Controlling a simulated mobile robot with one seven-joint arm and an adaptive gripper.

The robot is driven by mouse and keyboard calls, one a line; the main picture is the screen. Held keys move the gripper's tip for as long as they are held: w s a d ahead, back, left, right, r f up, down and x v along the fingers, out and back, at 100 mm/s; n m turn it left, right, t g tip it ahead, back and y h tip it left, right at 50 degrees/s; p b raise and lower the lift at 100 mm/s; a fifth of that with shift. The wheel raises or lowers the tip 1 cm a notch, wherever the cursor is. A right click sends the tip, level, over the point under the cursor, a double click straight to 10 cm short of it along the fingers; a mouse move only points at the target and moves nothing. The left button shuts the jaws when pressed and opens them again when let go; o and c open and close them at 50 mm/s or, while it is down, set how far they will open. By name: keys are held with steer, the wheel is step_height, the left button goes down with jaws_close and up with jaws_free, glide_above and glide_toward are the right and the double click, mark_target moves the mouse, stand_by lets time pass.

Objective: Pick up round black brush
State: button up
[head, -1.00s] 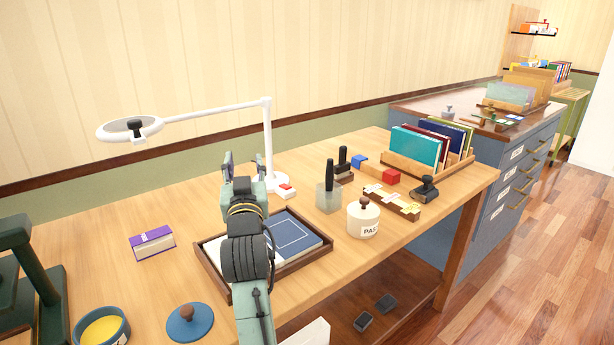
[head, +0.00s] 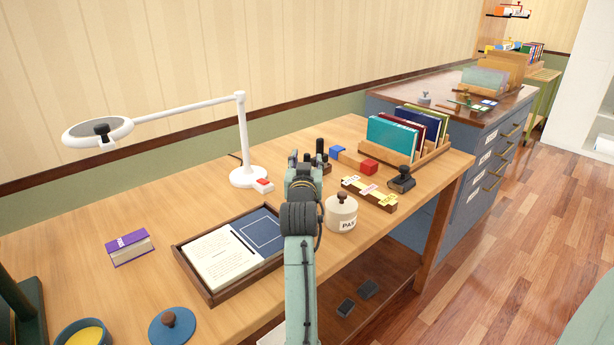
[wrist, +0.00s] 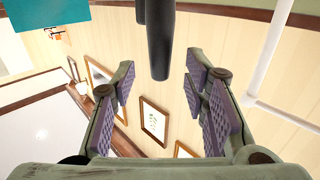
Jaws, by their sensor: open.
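In the wrist view a black rounded handle (wrist: 159,45), apparently the round black brush, comes in from the top edge, and its blunt end lies between my open fingers in the picture. Whether it is touching either finger cannot be told, but gaps show on both sides. In the head view my gripper (head: 306,158) is above the table and hides the brush and most or all of its cup. A black upright handle (head: 320,147) shows just right of my gripper; it looks like that of a separate stamp.
A white lidded PAS jar (head: 341,214) stands close to the right of my arm. The lamp (head: 247,176) stands left of my gripper. A paper tray (head: 215,292) lies left.

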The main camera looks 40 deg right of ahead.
steer(key=shift+x, duration=1.3)
steer(key=shift+c, duration=0.5)
jaws_close()
